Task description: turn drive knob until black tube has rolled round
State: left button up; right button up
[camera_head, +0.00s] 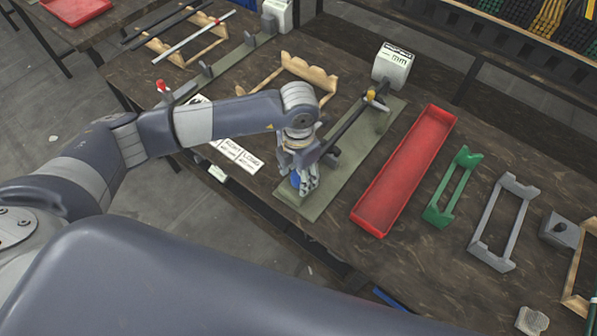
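A black tube (353,119) lies along the green base plate (340,179) of a press in the middle of the bench, with a small yellow piece (371,95) near its far end. A blue drive knob (295,179) is at the near end of the plate, partly covered by my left gripper. My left gripper (304,184) points down at the knob, its fingers around or beside it. I cannot tell whether they press on it. My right gripper is not in view.
A red tray (404,172) lies just right of the plate. Green (450,190) and grey (502,225) racks stand farther right. A white labelled box (393,64) stands at the plate's far end. A second press with a red knob (161,86) is on the left.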

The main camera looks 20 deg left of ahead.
pick_arm(q)
jog(key=c, duration=0.6)
jog(key=shift+c, duration=0.2)
jog(key=shift+n, duration=0.3)
jog(key=shift+d+f+n+b, duration=0.1)
jog(key=shift+n+b, duration=0.55)
jog(key=shift+n, duration=0.55)
jog(key=shift+n+b, duration=0.6)
jog(key=shift+n, duration=1.7)
jog(key=o, duration=1.1)
